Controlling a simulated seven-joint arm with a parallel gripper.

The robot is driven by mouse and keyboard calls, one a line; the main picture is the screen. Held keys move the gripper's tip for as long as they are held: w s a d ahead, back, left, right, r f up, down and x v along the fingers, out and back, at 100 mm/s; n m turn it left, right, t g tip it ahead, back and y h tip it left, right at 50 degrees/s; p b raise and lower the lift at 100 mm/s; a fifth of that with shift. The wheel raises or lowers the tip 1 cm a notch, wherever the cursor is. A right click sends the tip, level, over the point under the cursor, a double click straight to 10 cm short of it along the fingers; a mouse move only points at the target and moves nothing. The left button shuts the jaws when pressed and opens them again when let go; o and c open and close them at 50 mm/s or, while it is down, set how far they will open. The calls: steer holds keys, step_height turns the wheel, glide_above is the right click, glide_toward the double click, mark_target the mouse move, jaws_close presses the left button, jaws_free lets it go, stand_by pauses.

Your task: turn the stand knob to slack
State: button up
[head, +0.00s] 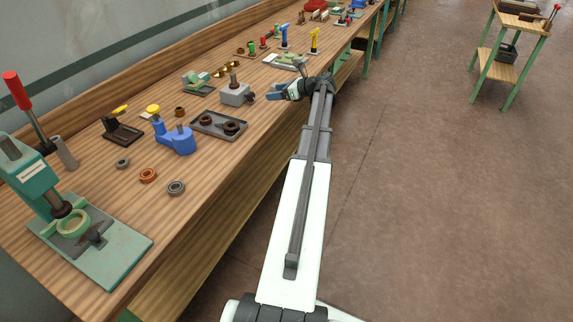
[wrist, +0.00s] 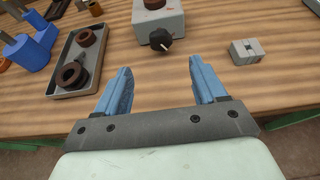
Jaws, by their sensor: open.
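The grey stand block (head: 236,95) with a dark post stands on the bench in the head view, and the block also shows at the top of the wrist view (wrist: 172,23). Its black knob (wrist: 160,39) is on the side facing my gripper and carries a small light mark. The knob shows in the head view too (head: 251,97). My gripper (wrist: 159,70) is open and empty, its two blue fingers pointing at the knob from a short gap away. In the head view my gripper (head: 270,92) is just right of the block.
A grey tray (head: 213,133) with brown rings lies left of the stand in the wrist view. A small grey slotted block (wrist: 247,52) lies to the right there. A blue fixture (head: 177,140) and a green press (head: 105,250) stand nearer along the bench. Bare wood lies before the knob.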

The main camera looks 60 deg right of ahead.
steer(key=shift+v, duration=0.85)
steer(key=n, duration=0.3)
steer(key=shift+s+r, duration=0.1)
steer(key=shift+s, duration=0.05)
steer(key=s+a+f+n+g, duration=0.2)
steer(key=a+f+n+g, duration=0.1)
steer(key=f, duration=0.4)
steer(key=s+a+f+n+g, duration=0.3)
steer(key=a+f+n, duration=0.2)
steer(key=f+n, duration=0.3)
steer(key=s+a+f+n+g, duration=0.3)
steer(key=a+f+n, duration=0.2)
steer(key=f, duration=0.3)
steer(key=shift+n, duration=0.5)
steer(key=shift+s, duration=0.1)
